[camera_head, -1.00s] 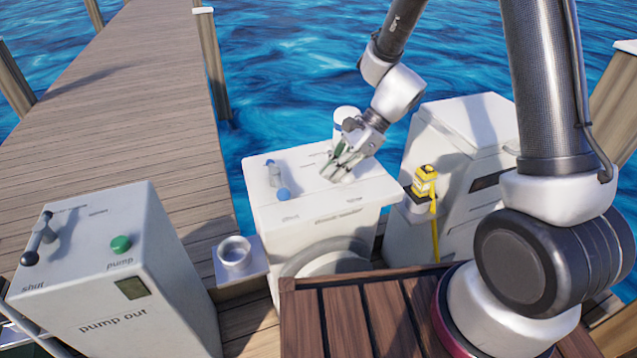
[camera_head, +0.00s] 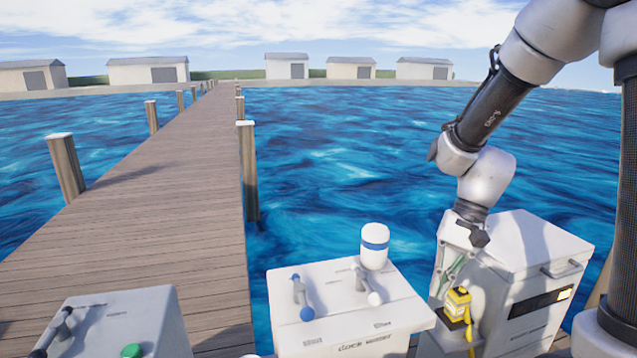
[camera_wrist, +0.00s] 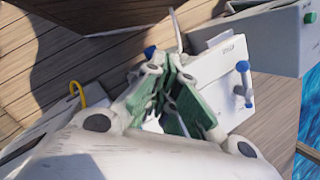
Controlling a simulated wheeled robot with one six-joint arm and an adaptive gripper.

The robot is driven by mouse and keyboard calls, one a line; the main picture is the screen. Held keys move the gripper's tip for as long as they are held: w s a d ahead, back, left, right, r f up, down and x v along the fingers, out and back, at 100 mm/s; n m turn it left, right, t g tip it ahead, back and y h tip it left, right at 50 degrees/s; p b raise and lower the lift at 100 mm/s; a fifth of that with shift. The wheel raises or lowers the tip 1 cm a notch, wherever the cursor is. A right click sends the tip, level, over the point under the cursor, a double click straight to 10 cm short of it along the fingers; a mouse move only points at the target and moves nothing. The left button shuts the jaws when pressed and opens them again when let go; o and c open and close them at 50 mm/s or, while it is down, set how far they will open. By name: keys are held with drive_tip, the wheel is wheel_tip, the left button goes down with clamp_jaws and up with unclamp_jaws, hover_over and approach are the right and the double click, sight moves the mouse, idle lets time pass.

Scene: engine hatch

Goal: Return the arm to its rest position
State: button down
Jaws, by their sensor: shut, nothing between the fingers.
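My gripper (camera_head: 444,282) hangs from my arm, pointing down, between the dock water box (camera_head: 345,349) and the white cabinet at the right. Its fingers are shut with nothing between them. In the wrist view the green-padded fingers (camera_wrist: 176,82) come together in the middle of the picture. In the head view the gripper appears just above and left of a yellow device (camera_head: 458,303), but I cannot tell whether they touch. My arm reaches down from the upper right, bent at the elbow.
The white cabinet (camera_head: 530,238) stands close behind my gripper. A white bottle with a blue band (camera_head: 374,247) and two levers stand on the dock water box. The pump-out box (camera_head: 160,315) is at lower left. Open water lies behind, with the wooden dock (camera_head: 150,220) at left.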

drive_tip(key=s+d+r+n+t+h, duration=0.2)
drive_tip(key=s+d+r+t, duration=0.1)
drive_tip(key=s+d+r, duration=0.2)
drive_tip(key=s+d+r+n+t+h, duration=0.2)
drive_tip(key=s+d+r+n+t, duration=0.1)
drive_tip(key=d+r, duration=0.4)
wheel_tip(320, 180, up, 3)
drive_tip(key=shift+s+d+r+t, duration=0.15)
drive_tip(key=shift+s+t, duration=0.45)
drive_tip(key=shift+s, duration=0.4)
